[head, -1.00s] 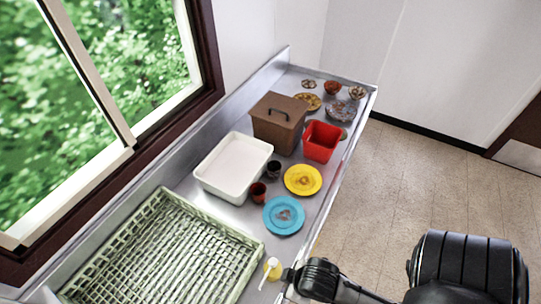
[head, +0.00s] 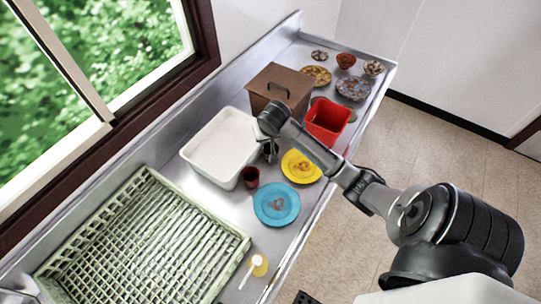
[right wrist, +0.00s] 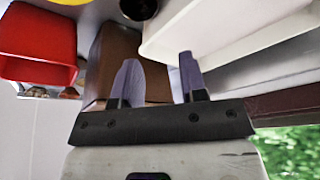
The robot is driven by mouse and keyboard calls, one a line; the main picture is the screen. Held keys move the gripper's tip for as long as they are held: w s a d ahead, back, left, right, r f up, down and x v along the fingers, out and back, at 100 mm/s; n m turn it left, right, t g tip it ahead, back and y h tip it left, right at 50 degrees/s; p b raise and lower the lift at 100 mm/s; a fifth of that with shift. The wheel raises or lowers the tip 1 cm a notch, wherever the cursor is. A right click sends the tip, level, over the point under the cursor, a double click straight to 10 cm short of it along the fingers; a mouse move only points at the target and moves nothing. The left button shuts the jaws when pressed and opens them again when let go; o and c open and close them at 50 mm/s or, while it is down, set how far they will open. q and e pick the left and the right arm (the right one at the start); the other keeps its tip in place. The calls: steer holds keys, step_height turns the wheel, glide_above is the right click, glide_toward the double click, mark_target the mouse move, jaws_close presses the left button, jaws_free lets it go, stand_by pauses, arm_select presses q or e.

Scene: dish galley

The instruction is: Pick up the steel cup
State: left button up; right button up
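The steel cup (right wrist: 138,8) is a small dark grey cup at the top edge of the right wrist view, partly cut off. In the head view the gripper and arm largely cover its place between the white tub and the yellow plate. My right gripper (right wrist: 158,60) is open, with nothing between its two fingers. In the wrist view the cup lies beyond the fingertips, apart from them. In the head view the right gripper (head: 270,150) hangs over the tub's right edge. My left gripper is not in view.
A white tub (head: 222,145), a dark red cup (head: 250,178), a yellow plate (head: 301,168) and a blue plate (head: 276,205) surround the spot. A brown lidded box (head: 281,88) and a red bin (head: 327,118) stand behind. A green rack (head: 140,245) fills the counter's near end.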

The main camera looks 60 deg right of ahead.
mark_target(278, 148)
steer(key=d+f+m+g+y, duration=0.1)
steer(key=f+m, duration=0.3)
steer(key=s+d+f+m, duration=0.1)
steer(key=d+f+m, duration=0.1)
steer(key=f+m, duration=0.2)
steer(key=d+f+m+g+y, duration=0.1)
steer(key=d+f+m, duration=0.1)
steer(key=f+m, duration=0.2)
steer(key=shift+s+d+m+g+y, duration=0.2)
steer(key=shift+s+m+g+y, duration=0.1)
steer(key=shift+m, duration=0.3)
steer(key=shift+w+a+f, duration=0.1)
steer(key=shift+w+f, duration=0.15)
steer(key=shift+f, duration=1.15)
steer(key=shift+w+a+f, duration=0.1)
steer(key=shift+w+f, duration=0.1)
steer(key=shift+f, duration=1.15)
steer(key=shift+c, duration=0.2)
jaws_close()
